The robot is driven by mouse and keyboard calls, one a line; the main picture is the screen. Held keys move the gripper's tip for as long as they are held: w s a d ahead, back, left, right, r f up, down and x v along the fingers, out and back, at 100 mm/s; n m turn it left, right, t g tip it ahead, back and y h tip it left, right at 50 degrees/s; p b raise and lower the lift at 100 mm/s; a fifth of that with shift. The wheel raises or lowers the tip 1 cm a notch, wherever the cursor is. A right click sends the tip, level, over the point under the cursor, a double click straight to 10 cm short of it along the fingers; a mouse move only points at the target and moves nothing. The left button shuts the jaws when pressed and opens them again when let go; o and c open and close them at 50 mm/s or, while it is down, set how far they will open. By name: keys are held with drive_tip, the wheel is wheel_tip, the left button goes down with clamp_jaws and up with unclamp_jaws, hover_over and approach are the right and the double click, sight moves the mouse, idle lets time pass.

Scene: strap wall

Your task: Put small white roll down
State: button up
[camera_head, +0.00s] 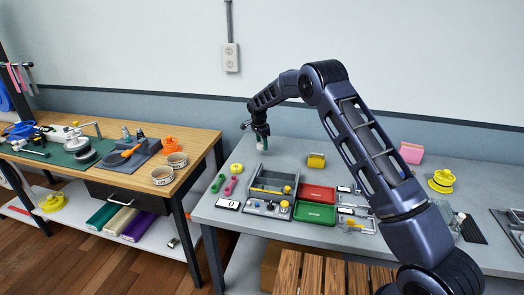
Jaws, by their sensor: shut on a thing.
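My gripper (261,133) points down over the back left part of the grey table (290,150). It is shut on a small pale thing (262,145), which I take to be the small white roll. The thing is tiny in this view and partly hidden by the jaws. I cannot tell whether it touches the tabletop or hangs just above it.
A grey tray (250,187), a red tray (316,191) and a green tray (314,214) lie in front of my gripper. A small yellow object (236,168) is at left, a yellow block (316,160) at right. Bare tabletop surrounds the gripper.

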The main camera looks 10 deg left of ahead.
sight(262, 149)
drive_tip(key=shift+f, duration=2.05)
drive_tip(key=shift+f, duration=0.1)
drive_tip(key=o, duration=1)
drive_tip(key=shift+c, duration=0.2)
